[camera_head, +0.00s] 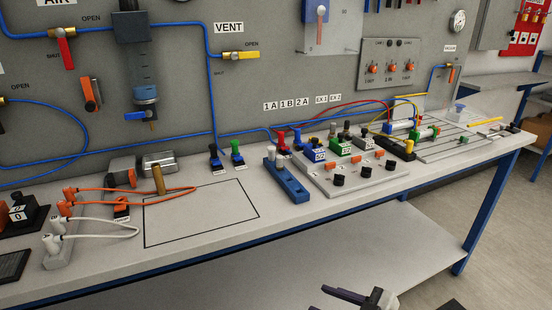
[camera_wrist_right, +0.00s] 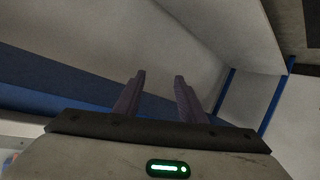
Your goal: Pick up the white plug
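Two white plugs with a white cable sit at the far left of the bench in the head view: one white plug (camera_head: 52,243) at the front, another (camera_head: 57,226) just behind it. They stand upright on a pale block (camera_head: 62,258). A small whitish piece (camera_head: 270,153) also stands at the top of a blue block (camera_head: 288,183) mid-bench; I cannot tell if it is a plug. My right gripper (camera_head: 352,298) is low at the bottom edge, in front of the bench and far from these. In the wrist view it (camera_wrist_right: 160,76) is open and empty. My left gripper is not in view.
Orange plugs and cables (camera_head: 135,191) lie beside the white ones. A black-outlined area (camera_head: 200,212) of the bench is mostly clear. A grey panel with coloured connectors (camera_head: 352,175) stands right of the blue block. A lower shelf (camera_head: 330,235) runs below the bench top.

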